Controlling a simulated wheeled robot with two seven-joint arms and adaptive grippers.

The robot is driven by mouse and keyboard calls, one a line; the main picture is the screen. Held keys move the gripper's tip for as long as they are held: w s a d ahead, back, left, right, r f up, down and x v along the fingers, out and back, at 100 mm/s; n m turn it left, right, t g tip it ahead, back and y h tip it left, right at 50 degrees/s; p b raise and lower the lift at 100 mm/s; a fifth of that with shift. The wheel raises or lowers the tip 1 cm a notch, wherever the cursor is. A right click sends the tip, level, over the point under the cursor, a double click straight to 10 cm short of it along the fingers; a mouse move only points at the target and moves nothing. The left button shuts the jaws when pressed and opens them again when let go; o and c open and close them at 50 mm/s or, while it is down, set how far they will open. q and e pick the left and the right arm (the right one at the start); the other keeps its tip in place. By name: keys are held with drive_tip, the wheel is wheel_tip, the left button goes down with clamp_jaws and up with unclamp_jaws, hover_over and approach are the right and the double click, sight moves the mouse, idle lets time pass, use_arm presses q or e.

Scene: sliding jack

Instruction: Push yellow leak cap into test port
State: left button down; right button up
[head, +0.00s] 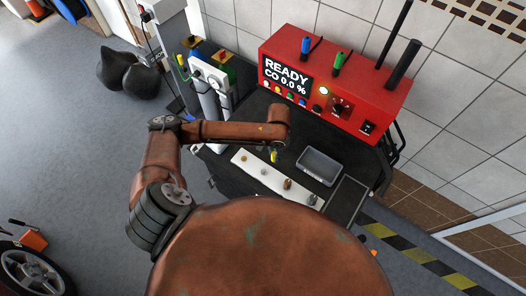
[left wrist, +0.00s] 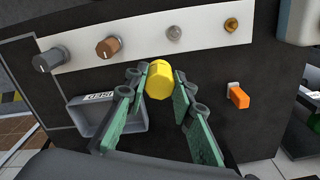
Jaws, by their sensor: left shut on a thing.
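The yellow leak cap (left wrist: 159,80) sits between the green fingertips of my left gripper (left wrist: 161,86), which is shut on it. In the head view the yellow cap (head: 274,156) shows just below the end of my left arm, beside the white strip (head: 275,178); most of the left gripper is hidden there by the arm. The cap appears held above the black bench top, apart from the strip. I cannot tell which fitting is the test port. My right gripper is not in view.
The strip carries a brass fitting (left wrist: 231,24), a small grey one (left wrist: 173,32), a brown one (left wrist: 108,47) and a larger grey one (left wrist: 48,60). A grey tray (head: 319,166) lies beside it. An orange piece (left wrist: 238,96) and a red analyser (head: 335,85) are nearby.

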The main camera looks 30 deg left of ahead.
use_arm(q)
drive_tip(key=s+a+f+m+p, duration=0.2)
drive_tip(key=a+f+m+p, duration=0.1)
drive_tip(key=p, duration=0.3)
drive_tip(key=shift+s+a+f+m, duration=0.25)
drive_tip(key=shift+a+f+m, duration=0.1)
drive_tip(key=shift+f+m, duration=0.3)
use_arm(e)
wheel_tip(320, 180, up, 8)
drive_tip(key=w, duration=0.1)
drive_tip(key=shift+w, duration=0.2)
use_arm(q)
drive_tip(key=b, duration=0.2)
hover_over(264, 171)
drive_tip(key=shift+a+f, duration=0.15)
drive_tip(key=shift+f, duration=2.7)
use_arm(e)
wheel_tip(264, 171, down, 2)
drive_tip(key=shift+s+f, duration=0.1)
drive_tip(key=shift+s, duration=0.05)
use_arm(q)
drive_tip(key=shift+p, duration=1.2)
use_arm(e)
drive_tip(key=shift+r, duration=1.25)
use_arm(q)
drive_tip(key=shift+f+b, duration=0.85)
drive_tip(key=shift+f, duration=0.5)
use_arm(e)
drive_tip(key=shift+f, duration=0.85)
